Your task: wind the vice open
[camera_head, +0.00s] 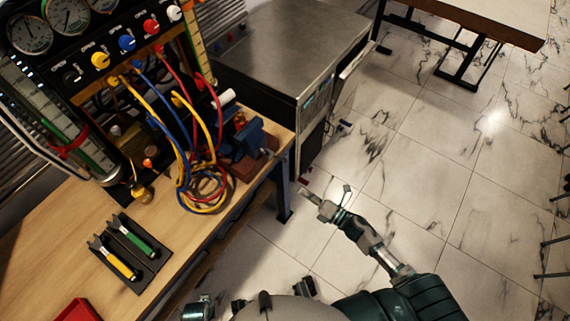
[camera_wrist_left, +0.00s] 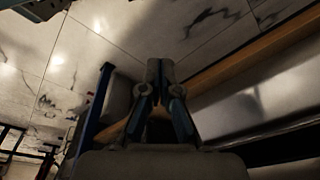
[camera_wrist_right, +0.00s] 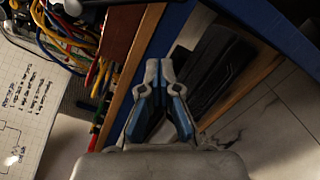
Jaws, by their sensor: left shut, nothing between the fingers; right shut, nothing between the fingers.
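The blue vice (camera_head: 243,140) is on a red-brown base at the right end of the wooden workbench (camera_head: 60,225). Its handle (camera_head: 270,153) seems to stick out at the bench's right end, but it is small and hard to make out. My right gripper (camera_head: 306,193) is shut and empty, to the right of and below the vice in the head view, over the floor and apart from it. Its closed fingers show in the right wrist view (camera_wrist_right: 160,70). My left gripper (camera_wrist_left: 160,70) is shut and empty in the left wrist view, where I cannot make out the vice.
Coiled coloured hoses (camera_head: 205,185) lie left of the vice below the gauge panel (camera_head: 100,50). A metal cabinet (camera_head: 290,50) stands behind the bench.

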